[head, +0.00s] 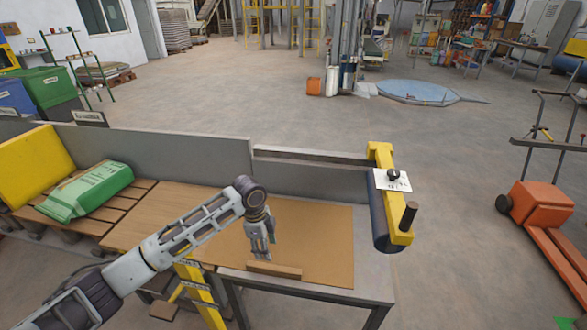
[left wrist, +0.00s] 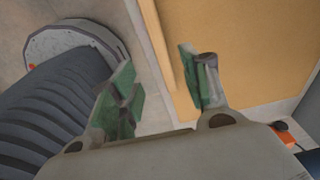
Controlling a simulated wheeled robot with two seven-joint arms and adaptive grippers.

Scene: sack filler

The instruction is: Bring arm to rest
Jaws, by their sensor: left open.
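My left gripper (head: 262,250) hangs at the end of my left arm, pointing down over the workbench close to its front edge. Its two fingers with green pads also show in the left wrist view (left wrist: 160,90). They stand apart with nothing between them. A wooden strip (head: 274,269) lies just below and in front of the fingertips on the tan board (head: 318,238). In the left wrist view the strip's edge (left wrist: 158,40) runs beside the board (left wrist: 235,45); I cannot tell whether a finger touches it. My right gripper is not in view.
A green and white sack (head: 92,190) lies on a wooden slatted surface at the left, by a yellow panel (head: 35,165). A yellow bracket with a dark roller (head: 382,222) stands at the bench's right end. An orange pallet truck (head: 540,205) is farther right. Open floor lies behind.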

